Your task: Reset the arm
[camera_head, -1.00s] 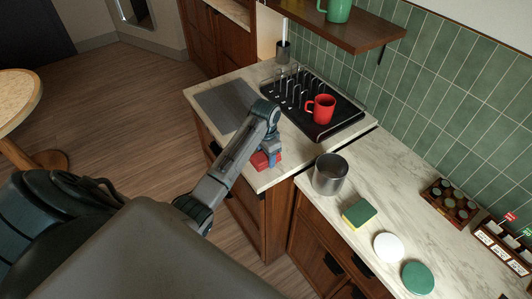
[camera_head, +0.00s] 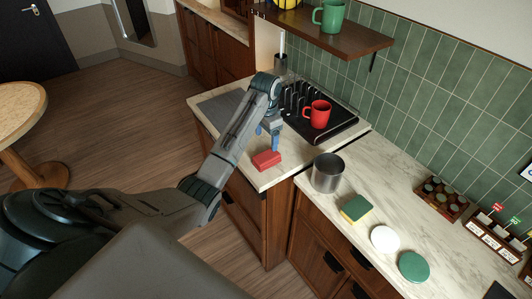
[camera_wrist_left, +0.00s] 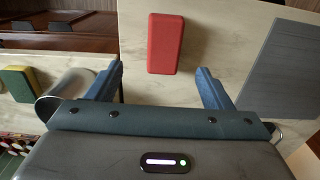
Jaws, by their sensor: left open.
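My left gripper (camera_head: 268,138) is open above the marble counter, with its two blue fingers apart and nothing between them. A red block (camera_head: 267,160) lies flat on the counter just below the fingers in the head view. In the left wrist view the red block (camera_wrist_left: 165,43) lies beyond the fingertips, roughly centred between them and apart from them. The left wrist view also shows both fingers of the gripper (camera_wrist_left: 160,85) spread wide. My right gripper is not in view.
A metal canister (camera_head: 327,173) stands right of the block. A black rack (camera_head: 335,128) holds a red mug (camera_head: 317,113). A grey mat (camera_head: 225,108) lies behind to the left. A sponge (camera_head: 355,208), a white disc (camera_head: 385,239) and a green disc (camera_head: 413,266) lie at the right. A shelf (camera_head: 345,38) overhangs the back.

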